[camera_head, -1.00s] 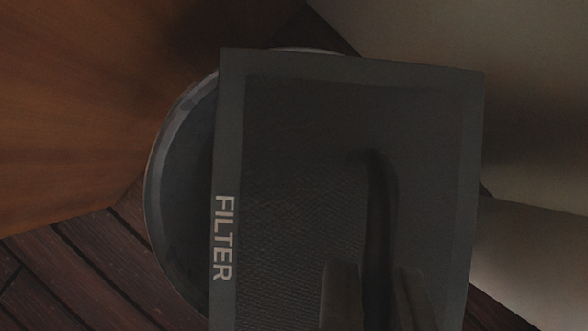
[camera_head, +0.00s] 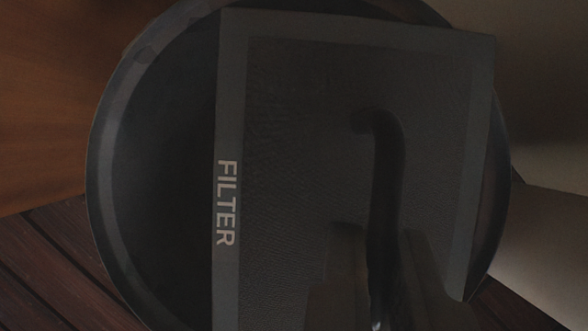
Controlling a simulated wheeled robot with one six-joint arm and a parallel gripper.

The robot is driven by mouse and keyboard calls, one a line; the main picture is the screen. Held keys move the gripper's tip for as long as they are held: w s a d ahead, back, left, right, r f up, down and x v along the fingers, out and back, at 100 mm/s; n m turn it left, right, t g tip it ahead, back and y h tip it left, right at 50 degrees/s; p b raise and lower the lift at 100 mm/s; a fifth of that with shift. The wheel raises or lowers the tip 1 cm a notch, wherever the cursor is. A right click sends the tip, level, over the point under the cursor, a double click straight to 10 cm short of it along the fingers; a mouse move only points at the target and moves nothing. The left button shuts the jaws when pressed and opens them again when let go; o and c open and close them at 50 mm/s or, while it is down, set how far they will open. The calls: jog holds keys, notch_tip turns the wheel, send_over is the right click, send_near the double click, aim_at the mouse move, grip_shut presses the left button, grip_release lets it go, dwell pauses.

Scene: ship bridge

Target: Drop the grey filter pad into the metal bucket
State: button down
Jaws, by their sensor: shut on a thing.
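The grey filter pad (camera_head: 300,130) is a flat, square-cornered panel with a pale frame, the word FILTER on its left edge and a dark raised handle (camera_head: 385,160). My gripper (camera_head: 378,245) is shut on the handle, its two fingers on either side of it at the lower part of the picture. The metal bucket (camera_head: 108,170) is round and dark inside, with its rim showing left, above and right of the pad. The pad is between the camera and the bucket's mouth and hides much of the inside. I cannot tell how far the pad is from the rim.
A brown wooden surface (camera_head: 45,120) is at the left, and dark floor planks (camera_head: 50,265) show at the lower left. A pale panel (camera_head: 560,240) stands at the right, close beside the bucket.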

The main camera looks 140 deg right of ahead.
jog(key=c, duration=1.5)
grip_release()
jog(key=shift+r, duration=0.1)
jog(key=v, duration=1.7)
jog(key=shift+r, duration=0.1)
